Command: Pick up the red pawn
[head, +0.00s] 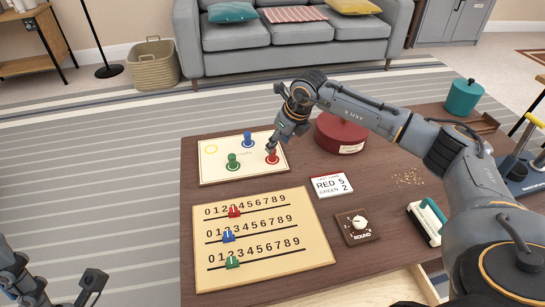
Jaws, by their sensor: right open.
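The red pawn (272,158) stands upright near the right edge of the cream game board (213,176) on the brown table. My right gripper (274,146) is open and points down right over the red pawn. Its fingertips are at the pawn's top and partly hide it; I cannot tell whether they touch it. A green pawn (233,161) and a blue pawn (248,139) also stand on this board. My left gripper (72,290) shows at the bottom left corner, away from the table, partly cut off by the frame.
A number board (320,253) with red, blue and green sliders lies in front. A score card (332,186), a round dial (359,225), a dark red round box (341,133) and a green-handled brush (427,221) are on the table. A teal pot (463,97) stands at the back right.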

